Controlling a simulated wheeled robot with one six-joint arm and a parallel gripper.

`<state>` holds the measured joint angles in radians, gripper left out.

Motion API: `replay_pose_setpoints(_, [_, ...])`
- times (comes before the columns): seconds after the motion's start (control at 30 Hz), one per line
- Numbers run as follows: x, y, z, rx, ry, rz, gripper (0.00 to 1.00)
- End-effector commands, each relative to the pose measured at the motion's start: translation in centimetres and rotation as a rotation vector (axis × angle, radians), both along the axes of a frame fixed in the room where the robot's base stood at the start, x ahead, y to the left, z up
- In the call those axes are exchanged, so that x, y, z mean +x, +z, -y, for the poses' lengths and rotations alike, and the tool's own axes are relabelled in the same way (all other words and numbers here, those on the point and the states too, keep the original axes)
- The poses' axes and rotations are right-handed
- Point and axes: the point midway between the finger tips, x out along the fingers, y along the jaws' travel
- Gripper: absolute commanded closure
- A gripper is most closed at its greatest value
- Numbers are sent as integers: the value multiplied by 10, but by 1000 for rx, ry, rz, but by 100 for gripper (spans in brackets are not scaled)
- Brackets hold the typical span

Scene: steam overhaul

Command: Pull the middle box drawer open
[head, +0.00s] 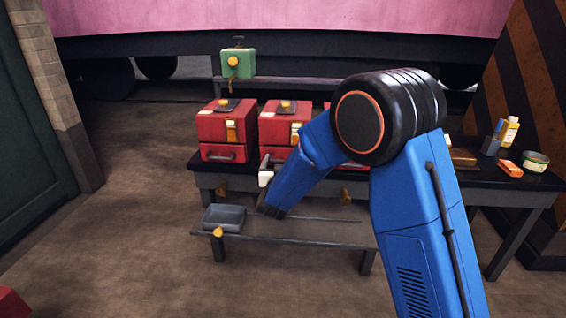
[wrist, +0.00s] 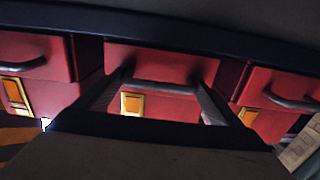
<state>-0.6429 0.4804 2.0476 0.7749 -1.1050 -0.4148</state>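The middle red box (head: 280,130) stands on the dark bench between two similar red boxes. Its drawer front (head: 280,153) looks flush with the box, so the drawer appears shut. In the wrist view, which looks upside down, the middle drawer (wrist: 160,60) is straight ahead with its dark bar handle (wrist: 160,88) and a yellow label plate (wrist: 132,103). My gripper (head: 266,168) is just in front of the middle drawer. In the wrist view its fingers (wrist: 160,84) are apart, one towards each end of the handle. I cannot tell whether they touch it.
The left red box (head: 224,130) is clear to see; my arm hides most of the right one. A low shelf (head: 300,232) with a grey tray (head: 224,218) stands in front of the bench. Bottles and a tin (head: 535,161) are at the bench's right end.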

Motion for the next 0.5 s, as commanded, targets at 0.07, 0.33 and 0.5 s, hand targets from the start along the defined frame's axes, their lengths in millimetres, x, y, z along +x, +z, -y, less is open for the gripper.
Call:
replay_pose_setpoints(0.07, [0,0,1,0,-2,0,48])
replay_pose_setpoints(0.33, [-29,0,-1,0,0,-2,52])
replay_pose_setpoints(0.5, [-79,0,-2,1,0,-2,52])
